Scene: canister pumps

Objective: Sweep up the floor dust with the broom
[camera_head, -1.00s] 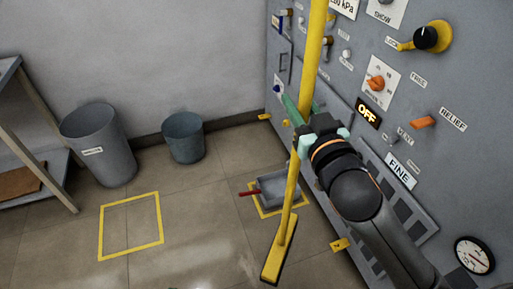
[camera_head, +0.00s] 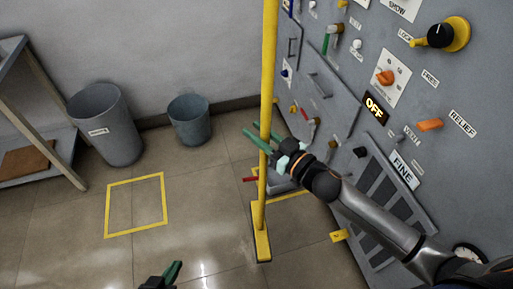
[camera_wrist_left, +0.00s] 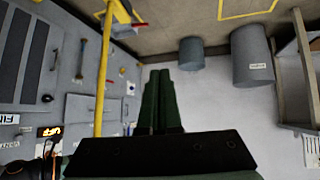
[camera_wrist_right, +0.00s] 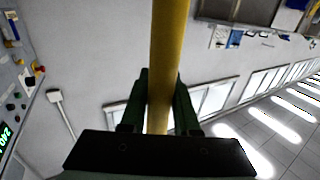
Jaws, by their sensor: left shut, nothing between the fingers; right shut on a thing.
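The yellow broom stands nearly upright, its handle (camera_head: 269,70) rising out of the top of the head view and its head (camera_head: 261,244) low at the floor; I cannot tell whether it touches. My right gripper (camera_head: 250,128) is shut around the handle, which also runs between its fingers in the right wrist view (camera_wrist_right: 168,60). My left gripper (camera_head: 177,268) is at the bottom edge of the head view, left of the broom; its fingers are shut and empty in the left wrist view (camera_wrist_left: 160,85). Pale patches on the floor could be dust or reflections.
A grey dustpan (camera_head: 284,182) with a red handle lies behind the broom, partly hidden. An empty yellow floor square (camera_head: 107,210) is to the left. Two bins (camera_head: 105,125) (camera_head: 189,122) and a shelf (camera_head: 48,120) stand at the back. A control panel (camera_head: 345,90) walls the right.

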